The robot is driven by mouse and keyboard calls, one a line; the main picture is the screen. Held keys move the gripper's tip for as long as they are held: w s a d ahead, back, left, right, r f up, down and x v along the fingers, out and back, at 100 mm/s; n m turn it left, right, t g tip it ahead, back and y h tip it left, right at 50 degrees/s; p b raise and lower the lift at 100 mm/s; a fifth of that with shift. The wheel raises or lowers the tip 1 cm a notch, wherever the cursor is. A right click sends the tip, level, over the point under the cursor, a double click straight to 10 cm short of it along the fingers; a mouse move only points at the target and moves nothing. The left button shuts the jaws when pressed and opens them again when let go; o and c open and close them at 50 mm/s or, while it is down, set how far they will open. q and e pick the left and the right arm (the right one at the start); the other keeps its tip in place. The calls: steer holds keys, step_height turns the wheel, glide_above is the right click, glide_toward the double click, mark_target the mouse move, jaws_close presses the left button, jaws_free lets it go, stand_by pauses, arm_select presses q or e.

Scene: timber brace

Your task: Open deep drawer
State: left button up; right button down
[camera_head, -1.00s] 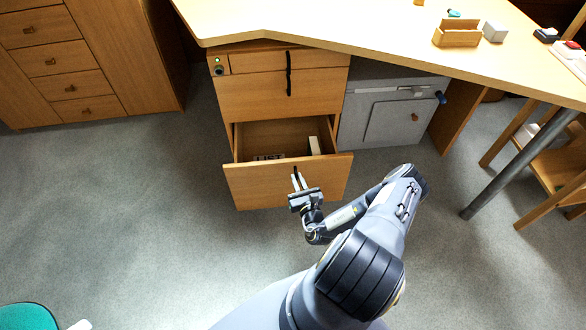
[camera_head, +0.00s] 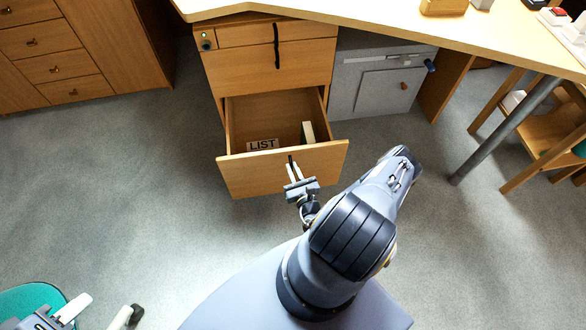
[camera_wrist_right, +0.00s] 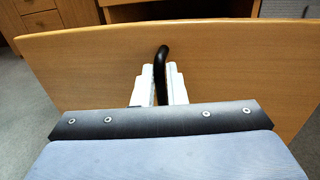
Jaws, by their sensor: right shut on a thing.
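The deep drawer (camera_head: 283,172) is the lowest drawer of the wooden desk pedestal, and it is pulled well out. Inside lie a "LIST" label (camera_head: 263,144) and a pale upright block (camera_head: 308,132). My right gripper (camera_head: 293,172) is at the drawer front. In the right wrist view its white fingers (camera_wrist_right: 161,85) are shut on the black handle (camera_wrist_right: 160,60), one on each side. My left gripper (camera_head: 113,303) is at the bottom left of the head view, partly cut off, with its fingers apart and away from the drawer.
The desk top (camera_head: 370,30) overhangs the pedestal. A grey cabinet (camera_head: 380,85) stands to its right, and a wooden chair (camera_head: 545,135) is further right. A green seat (camera_head: 30,300) is at the lower left. The floor left of the drawer is clear.

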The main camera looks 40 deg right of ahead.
steer(key=shift+a, duration=0.1)
steer(key=c, duration=1.5)
jaws_free()
steer(key=p+v, duration=0.1)
steer(key=v, duration=0.6)
steer(key=shift+s, duration=0.35)
steer(key=shift+a, duration=0.1)
